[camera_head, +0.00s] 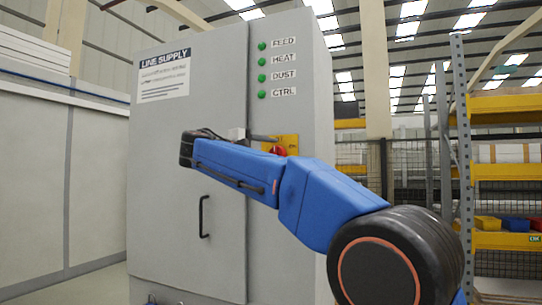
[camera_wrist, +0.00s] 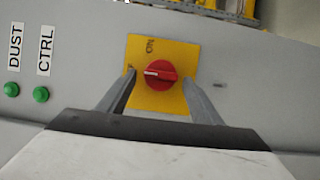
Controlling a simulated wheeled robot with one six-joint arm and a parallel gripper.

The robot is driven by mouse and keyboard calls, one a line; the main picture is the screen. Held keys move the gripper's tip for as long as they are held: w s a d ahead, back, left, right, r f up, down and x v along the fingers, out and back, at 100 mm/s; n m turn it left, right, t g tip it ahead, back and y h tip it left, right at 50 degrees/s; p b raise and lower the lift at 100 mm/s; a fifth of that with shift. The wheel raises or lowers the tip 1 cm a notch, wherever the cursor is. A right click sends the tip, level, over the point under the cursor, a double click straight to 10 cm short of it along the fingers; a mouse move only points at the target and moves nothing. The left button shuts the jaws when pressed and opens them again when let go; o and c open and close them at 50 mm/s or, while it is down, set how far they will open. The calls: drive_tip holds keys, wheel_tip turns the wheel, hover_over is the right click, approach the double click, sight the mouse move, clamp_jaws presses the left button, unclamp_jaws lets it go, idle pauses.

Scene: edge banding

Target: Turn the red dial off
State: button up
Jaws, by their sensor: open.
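The red dial (camera_wrist: 160,74) sits on a yellow plate (camera_wrist: 150,100) on the grey cabinet's side face. Its pale pointer mark points left in the wrist view. "ON" is printed on the plate above the dial in that view; the other lettering is partly hidden by a finger. My gripper (camera_wrist: 158,82) is open, with one finger on each side of the dial. I cannot tell whether the fingers touch it. In the head view the dial (camera_head: 278,150) and plate (camera_head: 291,142) are partly hidden behind my blue arm.
The grey LINE SUPPLY cabinet (camera_head: 160,225) has a black door handle (camera_head: 202,217) and several lit green lamps (camera_head: 262,62) labelled FEED, HEAT, DUST and CTRL. Grey panels (camera_head: 95,180) stand at left. A mesh fence (camera_head: 408,175) and yellow shelving (camera_head: 505,172) stand at right.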

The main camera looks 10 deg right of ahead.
drive_tip(key=v, duration=1.6)
drive_tip(key=shift+a, duration=0.3)
drive_tip(key=shift+s, duration=0.1)
drive_tip(key=s+d+f+g+y, duration=0.25)
drive_tip(key=s+d+f, duration=0.25)
drive_tip(key=d+f, duration=0.6)
drive_tip(key=s+d+f+g+y, duration=0.1)
drive_tip(key=s+d+f+y, duration=0.35)
drive_tip(key=d+f, duration=0.7)
drive_tip(key=s+f+m+y, duration=0.3)
drive_tip(key=s+f+y, duration=0.1)
drive_tip(key=s+f, duration=0.9)
drive_tip(key=s+f+m+g+y, duration=0.1)
drive_tip(key=s+f+m+y, duration=0.2)
drive_tip(key=s+f, duration=0.9)
wheel_tip(320, 180, down, 7)
drive_tip(key=shift+s+f+y, duration=0.15)
drive_tip(key=shift+s+y, duration=0.25)
drive_tip(key=shift+y, duration=0.2)
